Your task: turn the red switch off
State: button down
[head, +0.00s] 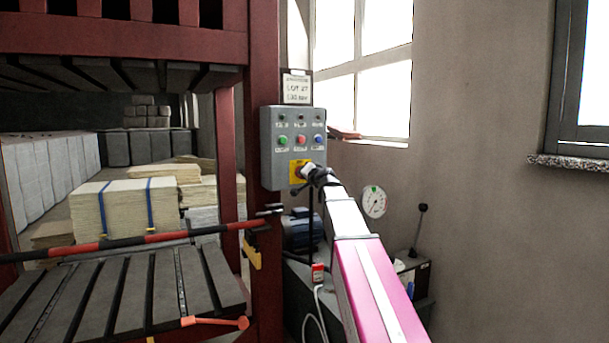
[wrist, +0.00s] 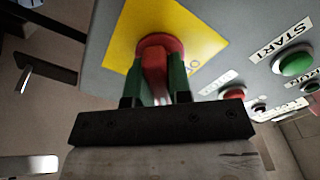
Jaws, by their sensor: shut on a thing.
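The red switch (wrist: 157,62) is a rotary knob on a yellow plate (wrist: 200,30) in the wrist view. Its handle sits between the two green-padded fingers of my gripper (wrist: 157,85), which are shut on it. In the head view the yellow plate (head: 293,172) is at the bottom of a grey control box (head: 268,150). My gripper (head: 312,172) reaches the plate there and hides part of the switch. The exact angle of the handle is hard to read.
Green (head: 283,141), red (head: 301,140) and blue (head: 318,139) buttons sit above the switch on the box. A dark red post (head: 263,60) stands beside it. A gauge (head: 373,201) and a black-knobbed lever (head: 422,208) are to the right. A blue motor (head: 301,230) is below.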

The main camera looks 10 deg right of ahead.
jog(key=n, duration=0.4)
jog(key=shift+n, duration=0.3)
jog(key=n, duration=0.4)
jog(key=shift+n, duration=0.3)
jog(key=c, duration=1)
grip_release()
jog(key=shift+c, duration=0.2)
jog(key=shift+s, duration=0.1)
jog(key=v, duration=1)
jog(key=shift+s+d, duration=0.15)
jog(key=shift+s, duration=0.2)
